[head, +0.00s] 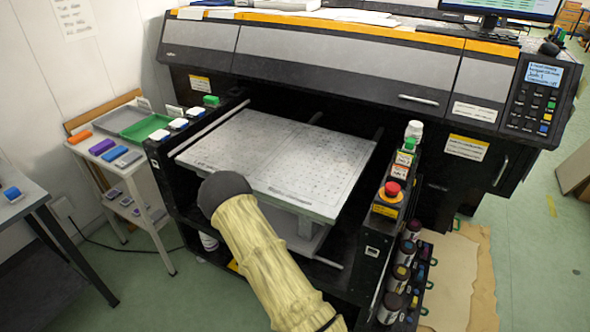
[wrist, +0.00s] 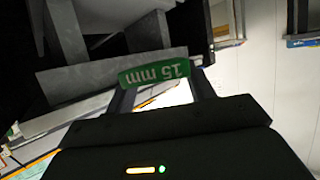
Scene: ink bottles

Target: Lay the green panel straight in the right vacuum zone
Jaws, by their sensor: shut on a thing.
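In the wrist view my gripper (wrist: 157,82) is shut on a green panel (wrist: 153,72). The panel's visible face bears white "15 mm" lettering, upside down in that view. In the head view my sleeved arm reaches up from the bottom, its dark end over the front left of the bed; the fingers and panel are hidden there. The grey vacuum bed (head: 290,148) is a flat, dotted plate pulled out of the printer. It looks bare, and its front left part is hidden by my arm. I cannot make out a clear line between its zones.
The black printer (head: 330,62) overhangs the bed's back. A red stop button (head: 391,190) and ink bottles (head: 400,275) line its right. A side table (head: 120,160) at left holds orange, purple and blue pieces and a green tray (head: 146,127).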

